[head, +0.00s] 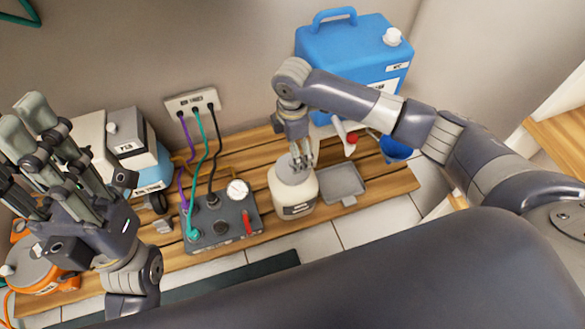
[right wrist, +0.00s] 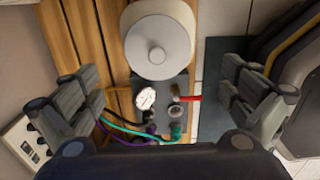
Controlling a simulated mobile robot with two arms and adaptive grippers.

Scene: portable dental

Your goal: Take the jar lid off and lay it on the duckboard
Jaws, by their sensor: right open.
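A grey control box (head: 222,222) with gauge and hoses stands left of the jar. A small grey tray (head: 343,183) lies just right of it. A blue canister (head: 350,55) and blue cup (head: 394,150) stand behind. Bare slats show at the right.

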